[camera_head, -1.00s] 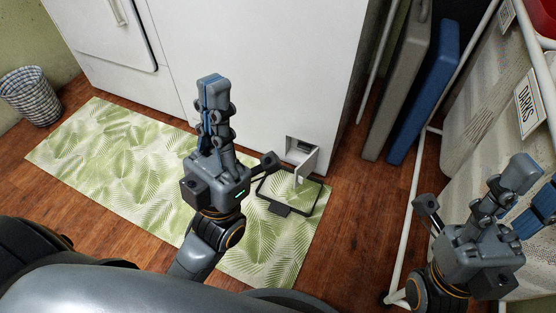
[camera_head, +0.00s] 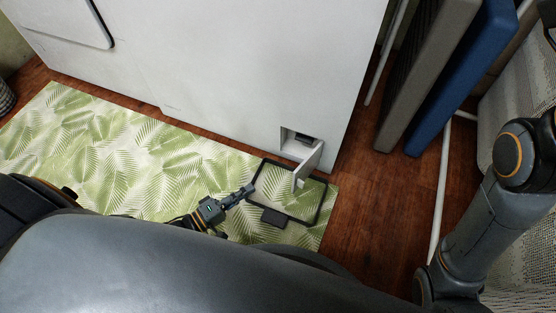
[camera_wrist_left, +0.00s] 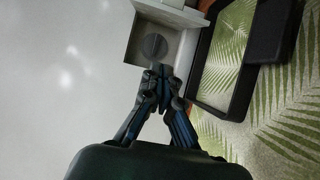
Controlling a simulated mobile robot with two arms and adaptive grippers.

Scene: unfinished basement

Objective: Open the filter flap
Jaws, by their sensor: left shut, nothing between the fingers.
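The white filter flap (camera_head: 309,168) on the lower right of the white appliance (camera_head: 250,70) stands swung out from its recess (camera_head: 298,142). A round grey filter knob (camera_wrist_left: 154,46) shows inside the recess in the left wrist view, where the flap (camera_wrist_left: 186,52) also shows. My left gripper (camera_head: 247,190) is low over the mat, left of the flap. Its fingertips (camera_wrist_left: 158,78) are together and empty, appearing just below the knob in the wrist view; contact with the flap cannot be told. My right gripper is out of view; only my right arm shows.
A black-rimmed tray (camera_head: 322,203) lies on the green leaf-patterned mat (camera_head: 110,150) below the flap. Grey (camera_head: 425,70) and blue (camera_head: 462,80) folded panels lean at the right, beside a white rack pole (camera_head: 440,190). Wooden floor (camera_head: 370,220) is bare right of the mat.

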